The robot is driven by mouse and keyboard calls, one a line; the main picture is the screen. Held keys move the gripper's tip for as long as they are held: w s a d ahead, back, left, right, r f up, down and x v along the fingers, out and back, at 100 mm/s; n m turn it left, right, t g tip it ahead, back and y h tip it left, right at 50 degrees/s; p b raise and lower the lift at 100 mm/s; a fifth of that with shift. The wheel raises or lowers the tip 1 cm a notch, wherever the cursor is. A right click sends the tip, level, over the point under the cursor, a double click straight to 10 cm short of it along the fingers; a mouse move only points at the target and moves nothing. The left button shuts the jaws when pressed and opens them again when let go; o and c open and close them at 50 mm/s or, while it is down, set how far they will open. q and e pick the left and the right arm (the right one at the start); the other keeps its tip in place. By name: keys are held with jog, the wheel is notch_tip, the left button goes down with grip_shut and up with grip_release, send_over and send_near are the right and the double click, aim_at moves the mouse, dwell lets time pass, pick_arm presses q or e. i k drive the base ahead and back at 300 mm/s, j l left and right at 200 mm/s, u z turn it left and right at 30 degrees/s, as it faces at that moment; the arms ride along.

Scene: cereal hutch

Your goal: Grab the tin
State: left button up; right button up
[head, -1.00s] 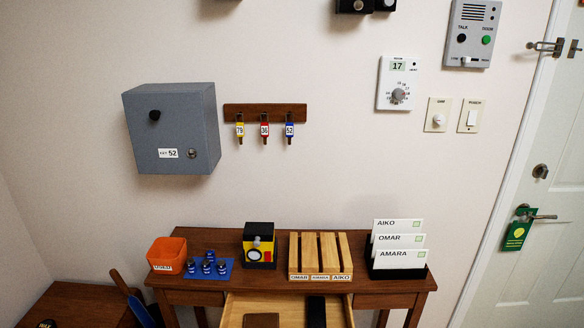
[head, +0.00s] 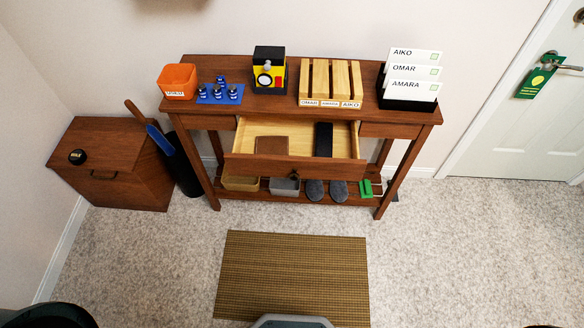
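A small round black tin (head: 77,157) with pale lettering, too small to read surely, sits on the sloping-looking top of the brown wooden chest (head: 120,138) at the left in the head view. Neither of my grippers shows in the head view. Dark rounded shapes at the bottom corners are probably parts of me.
The console table (head: 232,70) has an open drawer (head: 290,168) holding a brown item and a black item. Slippers (head: 314,190) lie on its lower shelf. A brown mat (head: 290,275) lies on open carpet.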

aim_at(78, 157)
jog(key=u, duration=1.7)
jog(key=i+z, duration=0.15)
jog(key=i, duration=0.35)
jog(key=i+j+z, duration=0.15)
jog(key=i, duration=0.35)
jog(key=i+j+z, duration=0.15)
jog(key=i, duration=0.35)
jog(key=j, duration=0.1)
